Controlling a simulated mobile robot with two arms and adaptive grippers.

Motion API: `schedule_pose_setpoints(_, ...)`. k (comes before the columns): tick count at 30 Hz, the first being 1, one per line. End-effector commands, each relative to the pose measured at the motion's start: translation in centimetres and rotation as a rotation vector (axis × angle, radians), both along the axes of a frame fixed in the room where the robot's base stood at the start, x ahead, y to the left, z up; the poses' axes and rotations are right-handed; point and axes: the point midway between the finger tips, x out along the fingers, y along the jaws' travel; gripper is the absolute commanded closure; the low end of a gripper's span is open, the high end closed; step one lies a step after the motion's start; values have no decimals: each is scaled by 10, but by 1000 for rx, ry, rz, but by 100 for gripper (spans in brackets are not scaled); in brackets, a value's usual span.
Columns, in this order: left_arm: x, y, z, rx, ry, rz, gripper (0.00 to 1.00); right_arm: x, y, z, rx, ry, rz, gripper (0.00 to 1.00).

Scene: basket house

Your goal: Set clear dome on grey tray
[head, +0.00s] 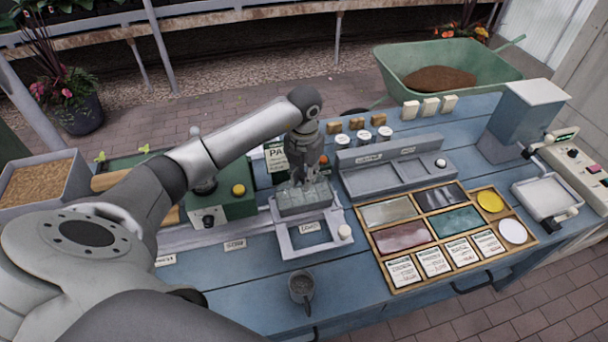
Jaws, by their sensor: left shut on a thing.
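My left gripper (305,177) reaches in from the left and points down over the middle of the blue bench. It is shut on the clear dome (297,192), a see-through cover that is hard to make out between the fingers. The grey tray (304,208) is directly below, at the back of a light grey labelled frame (285,243). The dome's lower edge is at or very near the tray; I cannot tell whether they touch. My right gripper is not in view.
A green machine with a yellow button (222,208) stands close left of the gripper. A grey labelled rack (385,180) and a wooden sectioned tray (376,247) lie to the right. A grey mug (301,287) stands near the front edge.

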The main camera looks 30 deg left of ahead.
Motion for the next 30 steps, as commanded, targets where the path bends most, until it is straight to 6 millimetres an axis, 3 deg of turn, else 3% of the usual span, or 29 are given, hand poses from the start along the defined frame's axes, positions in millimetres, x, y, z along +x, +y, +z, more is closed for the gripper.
schedule_pose_setpoints(7, 0, 0, 0, 0, 0, 0, 100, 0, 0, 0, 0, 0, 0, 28)
schedule_pose_setpoints(8, 0, 0, 0, 0, 0, 0, 75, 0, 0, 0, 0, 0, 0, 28)
schedule_pose_setpoints(13, 0, 0, 0, 0, 0, 0, 54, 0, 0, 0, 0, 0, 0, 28)
schedule_pose_setpoints(20, 0, 0, 0, 0, 0, 0, 54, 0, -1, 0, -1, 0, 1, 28)
schedule_pose_setpoints(25, 0, 0, 0, 0, 0, 0, 32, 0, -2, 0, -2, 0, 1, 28)
schedule_pose_setpoints(30, 0, 0, 0, 0, 0, 0, 32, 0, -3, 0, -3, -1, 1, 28)
